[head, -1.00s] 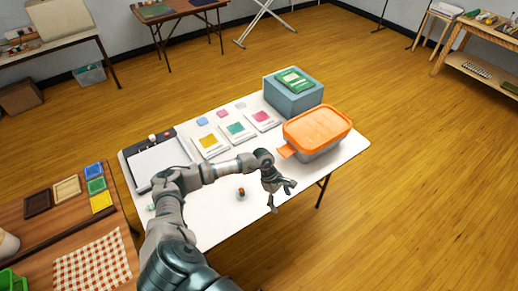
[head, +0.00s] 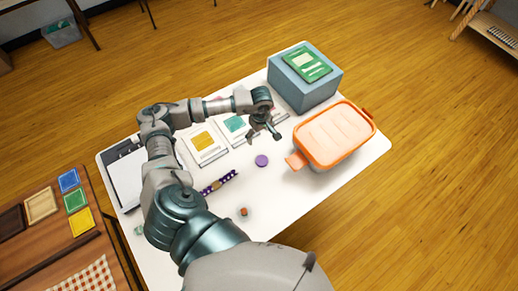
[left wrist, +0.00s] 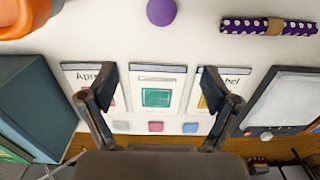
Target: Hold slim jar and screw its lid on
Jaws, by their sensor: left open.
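A small upright piece with an orange-brown top (head: 243,211) stands near the table's front edge; it may be the slim jar, but it is too small to be sure. A round purple disc (head: 261,160), possibly a lid, lies on the white table; it also shows at the top of the left wrist view (left wrist: 161,12). My left gripper (head: 264,137) is open and empty, behind the disc and beside the paper cards. In the left wrist view its spread fingers (left wrist: 158,88) have cards behind them. My right gripper is out of view.
A dotted purple strip with a tan band (head: 218,183) lies left of the disc. An orange-lidded box (head: 335,137) and a blue-grey box (head: 305,88) stand at the right. Cards (head: 203,143) lie at the back left.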

